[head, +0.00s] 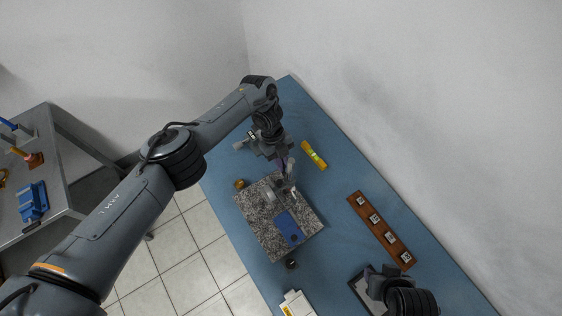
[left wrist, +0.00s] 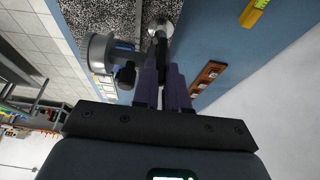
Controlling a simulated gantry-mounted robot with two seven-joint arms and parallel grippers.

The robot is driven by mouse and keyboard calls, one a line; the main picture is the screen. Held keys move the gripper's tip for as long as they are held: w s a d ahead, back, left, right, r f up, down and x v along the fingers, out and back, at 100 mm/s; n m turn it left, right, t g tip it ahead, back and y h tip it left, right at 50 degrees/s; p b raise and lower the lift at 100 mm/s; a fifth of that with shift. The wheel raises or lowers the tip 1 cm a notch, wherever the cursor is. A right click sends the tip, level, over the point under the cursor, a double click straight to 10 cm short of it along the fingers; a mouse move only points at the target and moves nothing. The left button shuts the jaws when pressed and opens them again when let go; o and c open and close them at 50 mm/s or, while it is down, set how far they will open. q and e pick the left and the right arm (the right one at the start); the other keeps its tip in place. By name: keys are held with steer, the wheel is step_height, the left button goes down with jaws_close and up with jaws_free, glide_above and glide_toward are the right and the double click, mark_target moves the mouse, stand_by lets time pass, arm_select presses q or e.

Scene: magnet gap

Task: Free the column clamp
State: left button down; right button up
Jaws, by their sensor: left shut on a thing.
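A grey granite plate (head: 255,232) lies on the blue table, with a small measuring stand (head: 291,190) near its far right edge. My left gripper (head: 284,166) is over that stand, with its purple fingers pointing down. In the left wrist view its fingers (left wrist: 163,82) are close together at a black clamp part with a knob (left wrist: 158,48); the exact grip is hidden between the fingers. A grey round part (left wrist: 100,52) and a second black knob (left wrist: 126,75) show beside it. My right gripper (head: 370,274) is at the lower right, its jaws unclear.
A blue flat piece (head: 289,228) lies on the granite. A yellow level (head: 314,155) and a brown strip with several small blocks (head: 381,230) lie to the right.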

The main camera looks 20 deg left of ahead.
stand_by(0.7)
arm_select(q)
steer(key=c, duration=1.2)
jaws_free()
steer(key=shift+d, duration=0.1)
steer(key=shift+o, duration=0.2)
steer(key=p+v, duration=0.1)
steer(key=v, duration=0.9)
steer(key=shift+w+r+p, duration=0.2)
steer(key=shift+r+p, duration=0.1)
